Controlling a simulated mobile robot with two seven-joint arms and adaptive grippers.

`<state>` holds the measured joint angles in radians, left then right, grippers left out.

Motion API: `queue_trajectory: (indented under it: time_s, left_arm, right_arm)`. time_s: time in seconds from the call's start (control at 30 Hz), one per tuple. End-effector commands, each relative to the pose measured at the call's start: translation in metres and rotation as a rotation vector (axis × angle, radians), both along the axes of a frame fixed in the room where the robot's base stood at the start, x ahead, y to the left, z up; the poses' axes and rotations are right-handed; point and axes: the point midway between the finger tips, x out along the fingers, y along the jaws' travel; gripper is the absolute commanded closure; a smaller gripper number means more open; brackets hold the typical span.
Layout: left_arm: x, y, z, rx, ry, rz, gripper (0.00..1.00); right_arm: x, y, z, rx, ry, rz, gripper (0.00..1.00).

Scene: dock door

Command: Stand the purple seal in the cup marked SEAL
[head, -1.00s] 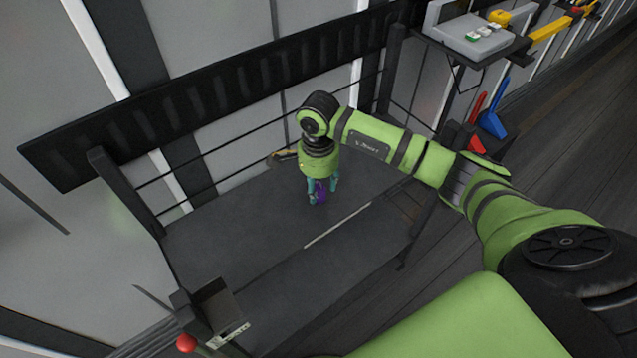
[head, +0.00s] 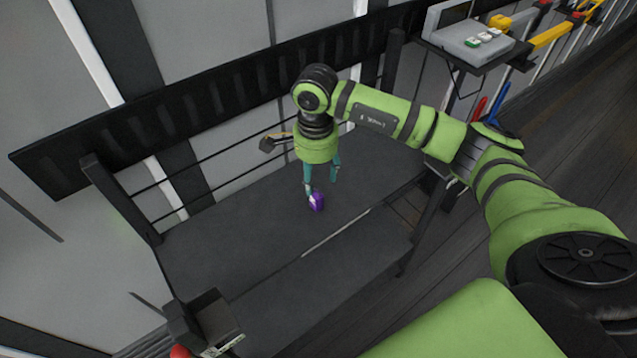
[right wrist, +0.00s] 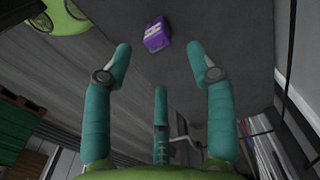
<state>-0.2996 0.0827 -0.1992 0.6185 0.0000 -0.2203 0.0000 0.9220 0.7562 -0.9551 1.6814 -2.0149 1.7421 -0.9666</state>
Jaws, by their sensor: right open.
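The purple seal (head: 317,202) rests on the dark grey bench top. In the right wrist view it is a small purple block with a pale marked face (right wrist: 157,36), just beyond the fingertips. My right gripper (head: 321,187) hangs above it, pointing down, with its teal fingers spread. In the right wrist view my right gripper (right wrist: 160,58) is open and empty. A dark open-topped box with a pale label (head: 217,318) at the bench's front left looks like the cup; its lettering is too blurred to read. My left gripper is out of view.
The bench top (head: 220,240) is mostly clear between the seal and the box. A thin rail (head: 190,170) and dark upright posts line the back. A red knob (head: 181,352) sits beside the box. A side shelf (head: 470,42) holds a grey button box.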

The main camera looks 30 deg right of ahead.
Motion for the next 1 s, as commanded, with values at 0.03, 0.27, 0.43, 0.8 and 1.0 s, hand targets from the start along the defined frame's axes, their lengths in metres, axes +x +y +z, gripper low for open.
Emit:
queue_trajectory:
  time_s: [0.03,0.27,0.43,0.8,1.0]
  left_arm:
    - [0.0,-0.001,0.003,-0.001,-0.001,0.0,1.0]
    - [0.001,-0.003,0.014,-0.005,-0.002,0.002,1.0]
    - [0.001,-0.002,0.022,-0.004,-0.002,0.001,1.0]
    - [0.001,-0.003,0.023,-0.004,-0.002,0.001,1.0]
    - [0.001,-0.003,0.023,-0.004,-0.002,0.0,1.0]
  right_arm:
    - [-0.001,0.0,-0.004,0.001,0.003,0.0,0.43]
    - [-0.002,0.001,-0.029,0.001,0.004,0.0,0.43]
    - [-0.003,0.001,-0.056,0.002,0.003,0.0,0.43]
    - [-0.002,0.0,-0.07,0.0,-0.001,0.002,0.43]
    - [-0.002,0.0,-0.07,0.0,-0.001,0.002,0.94]
